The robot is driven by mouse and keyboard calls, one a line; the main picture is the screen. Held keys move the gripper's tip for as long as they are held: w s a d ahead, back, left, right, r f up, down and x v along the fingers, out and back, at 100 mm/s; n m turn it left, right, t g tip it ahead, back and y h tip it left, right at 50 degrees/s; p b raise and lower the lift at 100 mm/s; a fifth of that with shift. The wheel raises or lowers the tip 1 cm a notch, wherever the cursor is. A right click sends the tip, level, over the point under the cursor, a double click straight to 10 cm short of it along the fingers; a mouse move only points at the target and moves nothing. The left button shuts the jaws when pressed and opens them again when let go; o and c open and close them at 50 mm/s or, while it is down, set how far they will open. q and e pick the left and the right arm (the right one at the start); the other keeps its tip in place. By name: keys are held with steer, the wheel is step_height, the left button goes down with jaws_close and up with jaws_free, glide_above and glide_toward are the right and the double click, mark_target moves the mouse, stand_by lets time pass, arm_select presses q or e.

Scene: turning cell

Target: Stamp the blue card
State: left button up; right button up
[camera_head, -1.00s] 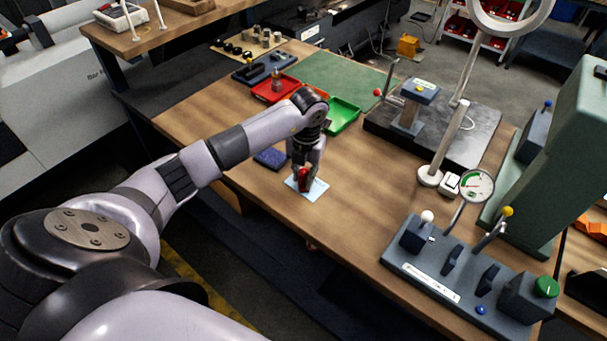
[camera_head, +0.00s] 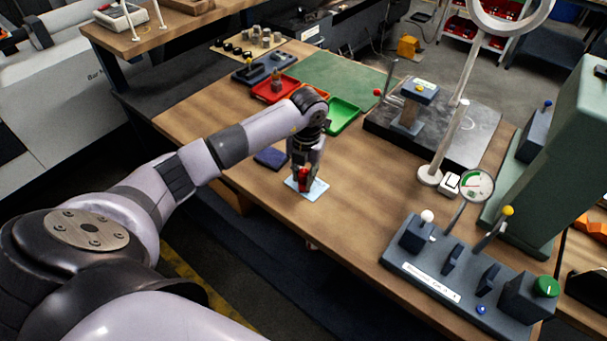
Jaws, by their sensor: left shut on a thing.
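The blue card (camera_head: 318,189) is a light blue sheet lying flat on the wooden table near its front edge. My left gripper (camera_head: 304,178) is over the card, pointing down, and is shut on a red stamp (camera_head: 304,183). The stamp covers part of the card; whether its base touches the card is too small to tell. A dark blue pad (camera_head: 271,158), likely the ink pad, lies on the table just behind and left of the card. My right gripper is not in view.
A red tray (camera_head: 273,91) and a green tray (camera_head: 343,115) stand behind my left arm. A grey fixture with a press (camera_head: 408,121) is at the back right. A control panel (camera_head: 440,270) and a dial gauge (camera_head: 477,186) stand at the right. Wood between card and panel is clear.

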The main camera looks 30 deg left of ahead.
arm_select(q)
steer(key=shift+s, duration=0.1)
steer(key=shift+r+p, duration=0.75)
steer(key=shift+r, duration=0.1)
steer(key=shift+r+p, duration=1.6)
steer(key=shift+r, duration=1)
